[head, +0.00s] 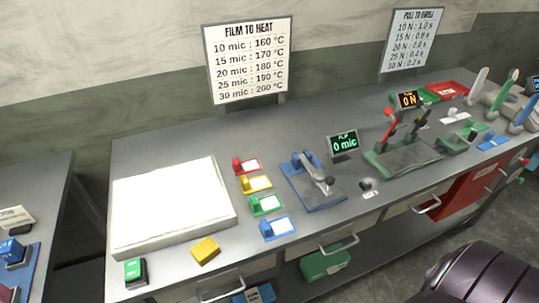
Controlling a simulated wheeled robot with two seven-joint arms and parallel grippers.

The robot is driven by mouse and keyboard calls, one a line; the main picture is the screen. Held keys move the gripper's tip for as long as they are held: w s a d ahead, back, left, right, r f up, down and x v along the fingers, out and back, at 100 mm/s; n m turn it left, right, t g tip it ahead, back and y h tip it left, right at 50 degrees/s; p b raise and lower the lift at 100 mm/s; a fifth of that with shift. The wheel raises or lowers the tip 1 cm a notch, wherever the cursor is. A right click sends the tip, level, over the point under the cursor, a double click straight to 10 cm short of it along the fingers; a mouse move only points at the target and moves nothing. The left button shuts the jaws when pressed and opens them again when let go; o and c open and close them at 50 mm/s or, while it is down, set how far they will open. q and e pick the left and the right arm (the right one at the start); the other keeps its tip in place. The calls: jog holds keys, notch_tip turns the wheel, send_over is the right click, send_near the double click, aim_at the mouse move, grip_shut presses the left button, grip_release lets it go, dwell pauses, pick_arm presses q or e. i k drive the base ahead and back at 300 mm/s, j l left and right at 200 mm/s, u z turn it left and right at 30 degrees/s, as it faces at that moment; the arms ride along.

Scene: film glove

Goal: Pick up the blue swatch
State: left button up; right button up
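The blue swatch (279,228) lies near the front edge of the grey bench. It is a white card with a blue border and a raised blue part at its left end. It is the nearest in a short column with a green swatch (265,205), a yellow swatch (255,184) and a red swatch (246,166) behind it. Nothing covers it. Neither of my grippers is in view.
A large white pad (172,205) lies left of the swatches, with a yellow block (205,251) in front. A blue lever device (314,185) stands to their right. Beyond are a film display (343,144) and a green-based fixture (402,158). A drawer handle (337,245) juts out below.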

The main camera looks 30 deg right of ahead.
aim_at(274, 230)
jog(key=z, duration=1)
